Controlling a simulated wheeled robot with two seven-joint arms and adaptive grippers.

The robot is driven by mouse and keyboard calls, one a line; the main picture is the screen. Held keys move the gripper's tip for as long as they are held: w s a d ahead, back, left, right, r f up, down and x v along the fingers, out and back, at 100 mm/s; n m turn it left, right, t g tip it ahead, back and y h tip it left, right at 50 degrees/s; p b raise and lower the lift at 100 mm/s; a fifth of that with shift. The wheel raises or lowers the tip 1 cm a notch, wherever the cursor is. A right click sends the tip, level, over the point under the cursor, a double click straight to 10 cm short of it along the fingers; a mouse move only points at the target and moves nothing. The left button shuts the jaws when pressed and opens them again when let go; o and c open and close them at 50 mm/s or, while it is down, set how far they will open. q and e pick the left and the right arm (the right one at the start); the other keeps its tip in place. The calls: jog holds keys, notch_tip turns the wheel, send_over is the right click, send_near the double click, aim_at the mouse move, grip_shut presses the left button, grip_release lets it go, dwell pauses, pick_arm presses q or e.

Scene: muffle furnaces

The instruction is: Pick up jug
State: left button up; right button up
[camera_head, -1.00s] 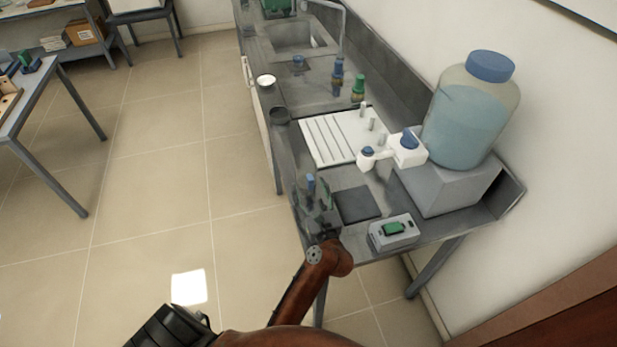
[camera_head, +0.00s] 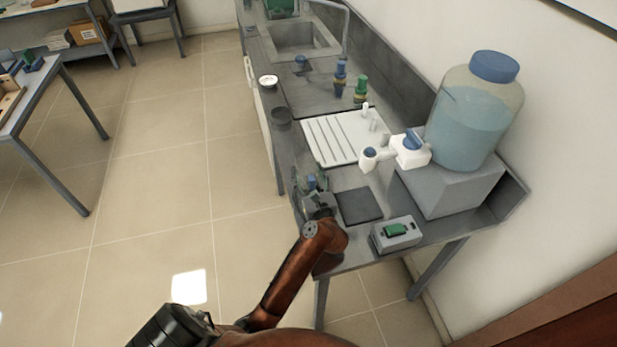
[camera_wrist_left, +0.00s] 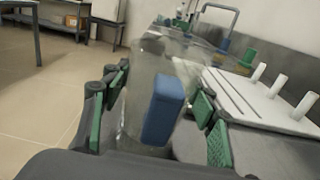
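The jug is clear with a blue handle (camera_wrist_left: 163,108), and its see-through body (camera_wrist_left: 150,62) rises behind the handle in the left wrist view. In the head view it is small at the left edge of the counter, mostly hidden by my left gripper (camera_head: 316,190). In the wrist view my left gripper (camera_wrist_left: 160,118) is open, with green-padded fingers on either side of the handle. Gaps show between the pads and the handle. My right gripper is not in view.
A large water bottle (camera_head: 468,125) with a white tap stands on a grey block (camera_head: 450,190). Near the jug are a white drainboard (camera_head: 330,140), a dark pad (camera_head: 358,205) and a small device with a green top (camera_head: 396,232). Open floor (camera_head: 150,170) lies left of the counter (camera_head: 283,150).

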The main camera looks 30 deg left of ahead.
pick_arm(q)
jog(key=c, duration=0.6)
jog(key=shift+o, duration=0.2)
jog(key=shift+r, duration=0.1)
